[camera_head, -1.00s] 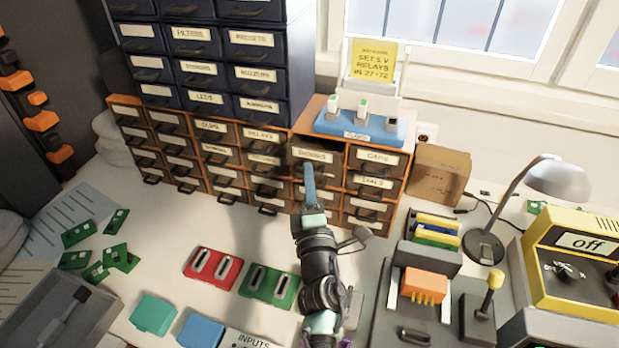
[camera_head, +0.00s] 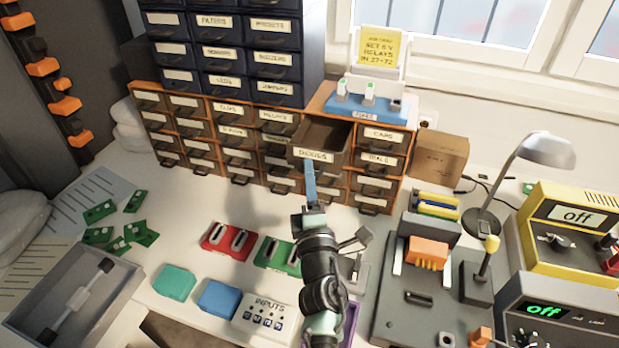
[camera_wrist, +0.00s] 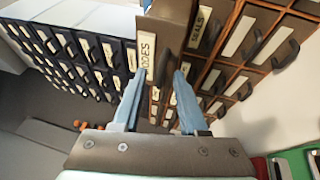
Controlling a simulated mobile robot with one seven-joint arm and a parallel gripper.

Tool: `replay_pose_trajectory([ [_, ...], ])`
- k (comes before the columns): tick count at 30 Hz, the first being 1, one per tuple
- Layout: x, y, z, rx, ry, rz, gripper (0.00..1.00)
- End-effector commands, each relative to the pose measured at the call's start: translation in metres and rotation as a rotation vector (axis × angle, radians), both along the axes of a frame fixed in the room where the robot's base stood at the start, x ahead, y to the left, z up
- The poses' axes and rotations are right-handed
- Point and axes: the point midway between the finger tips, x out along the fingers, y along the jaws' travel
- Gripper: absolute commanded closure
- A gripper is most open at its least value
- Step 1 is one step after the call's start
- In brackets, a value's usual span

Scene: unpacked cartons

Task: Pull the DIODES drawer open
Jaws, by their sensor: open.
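The DIODES drawer (camera_head: 317,156) is pulled well out of the orange-framed cabinet (camera_head: 404,162), and its inside shows as an open brown box with no contents that I can make out. Its label also shows in the wrist view (camera_wrist: 148,55). My gripper (camera_head: 310,180) is at the drawer's front, just below the label. In the wrist view my gripper (camera_wrist: 155,90) has its two blue fingers apart, with the drawer's dark handle (camera_wrist: 166,65) between or just beyond the tips. I cannot tell whether a finger touches the handle.
A blue stand (camera_head: 365,108) with small parts sits on the cabinet above the drawer. Dark blue drawers (camera_head: 230,50) rise at upper left. Red (camera_head: 228,240) and green (camera_head: 275,253) trays lie on the bench below. A cardboard box (camera_head: 440,157) stands right of the cabinet.

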Motion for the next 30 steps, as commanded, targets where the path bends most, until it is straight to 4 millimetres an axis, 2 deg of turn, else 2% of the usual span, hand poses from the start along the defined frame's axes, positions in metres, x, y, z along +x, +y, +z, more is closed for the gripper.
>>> replay_pose_trajectory([
  [7, -0.003, 0.0, -0.001, 0.0, 0.001, 0.0, 0.58],
  [11, -0.014, -0.001, -0.003, -0.001, 0.002, 0.0, 0.58],
  [24, -0.095, -0.008, -0.019, 0.001, 0.002, 0.0, 0.58],
  [30, -0.119, -0.011, -0.023, 0.0, 0.002, 0.0, 0.58],
])
